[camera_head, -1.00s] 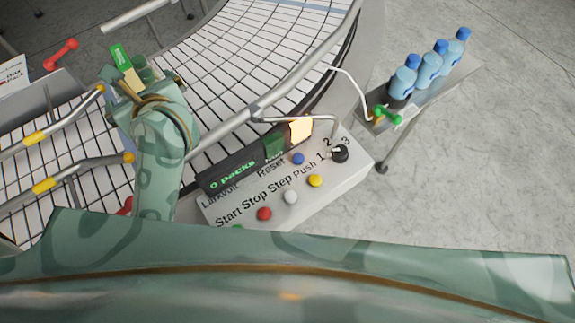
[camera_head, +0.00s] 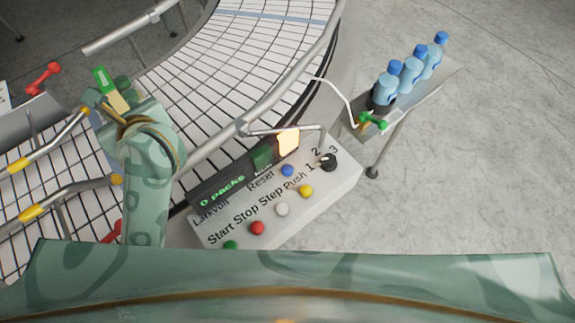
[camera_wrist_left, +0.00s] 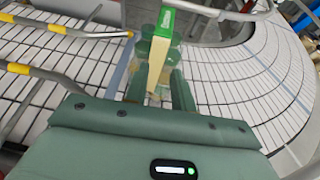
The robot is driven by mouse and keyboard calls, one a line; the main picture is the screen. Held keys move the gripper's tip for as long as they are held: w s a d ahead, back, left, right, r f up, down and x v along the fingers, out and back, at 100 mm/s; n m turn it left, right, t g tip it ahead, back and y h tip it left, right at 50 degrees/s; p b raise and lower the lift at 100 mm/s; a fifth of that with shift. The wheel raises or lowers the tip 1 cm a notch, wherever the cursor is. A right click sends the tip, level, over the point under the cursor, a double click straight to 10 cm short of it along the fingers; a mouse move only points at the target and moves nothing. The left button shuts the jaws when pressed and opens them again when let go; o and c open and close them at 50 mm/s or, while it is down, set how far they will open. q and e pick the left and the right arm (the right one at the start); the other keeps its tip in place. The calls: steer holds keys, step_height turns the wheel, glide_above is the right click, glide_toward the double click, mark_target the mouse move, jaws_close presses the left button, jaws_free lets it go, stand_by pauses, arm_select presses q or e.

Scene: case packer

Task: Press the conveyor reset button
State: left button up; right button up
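The reset button is the blue button (camera_head: 287,170) beside the word "Reset" on the grey control panel (camera_head: 325,190). Nothing covers it. My left gripper (camera_head: 112,92) is up and to the left of the panel, over the conveyor, well apart from the button. It appears shut on a narrow cream carton with a green end (camera_head: 117,101), which also shows between the fingers in the left wrist view (camera_wrist_left: 158,65). The button cannot be made out in the wrist view. My right gripper is not in view.
The panel also has red (camera_head: 257,228), white (camera_head: 282,209) and yellow (camera_head: 306,191) buttons, a black knob (camera_head: 328,162) and a display reading "0 packs" (camera_head: 222,190). A bent rail (camera_head: 285,129) passes behind it. Several blue bottles (camera_head: 386,88) stand on a side shelf. The curved conveyor (camera_head: 215,60) lies behind.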

arm_select(q)
jaws_close()
stand_by(1.3)
